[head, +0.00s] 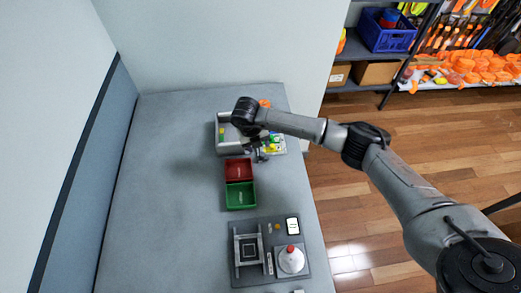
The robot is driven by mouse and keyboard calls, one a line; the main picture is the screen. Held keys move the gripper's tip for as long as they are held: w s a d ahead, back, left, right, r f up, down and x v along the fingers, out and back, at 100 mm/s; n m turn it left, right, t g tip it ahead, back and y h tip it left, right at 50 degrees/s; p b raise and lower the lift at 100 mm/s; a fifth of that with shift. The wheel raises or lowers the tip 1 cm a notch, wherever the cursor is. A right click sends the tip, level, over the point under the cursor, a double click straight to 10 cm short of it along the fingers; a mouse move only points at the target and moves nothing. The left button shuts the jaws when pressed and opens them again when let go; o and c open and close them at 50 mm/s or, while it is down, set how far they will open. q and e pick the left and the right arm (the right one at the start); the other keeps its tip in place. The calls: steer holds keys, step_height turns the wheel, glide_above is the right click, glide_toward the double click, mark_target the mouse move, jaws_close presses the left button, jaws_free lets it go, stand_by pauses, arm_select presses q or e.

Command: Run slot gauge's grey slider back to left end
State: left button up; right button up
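My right arm reaches in from the right side. Its gripper (261,155) points down over the right part of the grey tray at the back of the table. The gripper is small and partly hidden by its own wrist, so I cannot tell whether it is open or shut. I cannot clearly make out the slot gauge or its grey slider. A dark grey board (283,228) near the front carries a narrow light strip (270,263), but the strip is too small to identify. My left gripper is not in view.
A grey tray (219,146) with small coloured pieces stands at the back. A red bin (238,168) and a green bin (240,195) stand in front. The board also holds a square frame (237,257) and a red-topped white cone (291,262). The table's left side (165,190) is clear.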

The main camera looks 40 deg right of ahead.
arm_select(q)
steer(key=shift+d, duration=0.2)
arm_select(e)
steer(key=v, duration=0.6)
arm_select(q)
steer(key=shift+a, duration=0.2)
